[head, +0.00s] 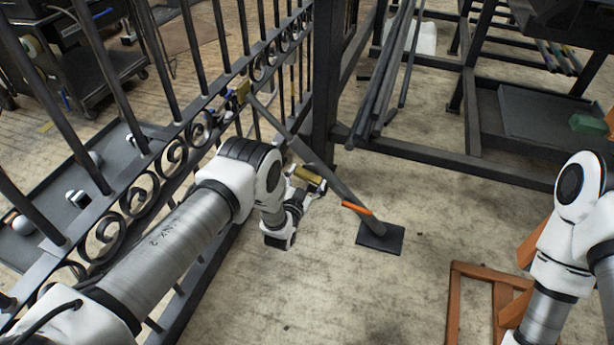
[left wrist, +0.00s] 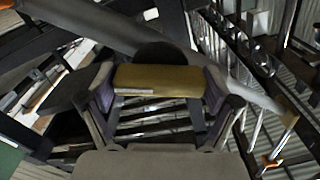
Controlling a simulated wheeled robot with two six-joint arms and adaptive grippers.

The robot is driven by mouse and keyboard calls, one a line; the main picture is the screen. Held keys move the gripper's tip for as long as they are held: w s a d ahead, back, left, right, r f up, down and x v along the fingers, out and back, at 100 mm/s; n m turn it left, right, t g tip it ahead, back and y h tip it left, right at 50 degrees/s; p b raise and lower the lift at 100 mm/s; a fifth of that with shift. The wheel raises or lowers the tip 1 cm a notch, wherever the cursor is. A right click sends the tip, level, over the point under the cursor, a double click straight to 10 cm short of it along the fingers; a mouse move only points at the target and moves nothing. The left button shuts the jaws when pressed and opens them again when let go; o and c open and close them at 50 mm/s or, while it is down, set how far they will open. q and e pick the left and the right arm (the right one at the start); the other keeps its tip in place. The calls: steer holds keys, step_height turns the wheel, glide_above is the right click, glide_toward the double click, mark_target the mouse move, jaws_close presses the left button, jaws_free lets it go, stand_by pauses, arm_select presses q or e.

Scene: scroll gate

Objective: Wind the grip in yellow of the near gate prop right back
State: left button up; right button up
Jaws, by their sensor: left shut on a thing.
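The near gate prop (head: 316,162) is a grey tube that slants from the black gate down to a square foot plate (head: 381,238) on the floor, with an orange band low on it. Its yellow grip (head: 309,174) sits beside the tube, partly hidden by my gripper. My left gripper (head: 303,181) is shut on the yellow grip. In the left wrist view the grip (left wrist: 157,78) lies crosswise between the two fingers, with the tube passing behind it. My right arm shows at the right edge, but its gripper is out of view.
The black gate (head: 188,125) with scrollwork runs along the left. A dark steel rack (head: 440,160) with long bars stands behind the prop. An orange-brown frame (head: 453,300) lies at the lower right. The floor around the foot plate is clear.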

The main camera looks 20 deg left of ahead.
arm_select(q)
steer(key=m, duration=0.3)
steer(key=shift+r+m+p, duration=0.1)
steer(key=shift+m+p, duration=0.2)
steer(key=shift+m, duration=0.1)
steer(key=m, duration=0.7)
steer(key=shift+p, duration=0.35)
steer(key=shift+m, duration=1.9)
steer(key=o, duration=0.9)
steer(key=shift+d, duration=0.1)
steer(key=shift+s, duration=0.1)
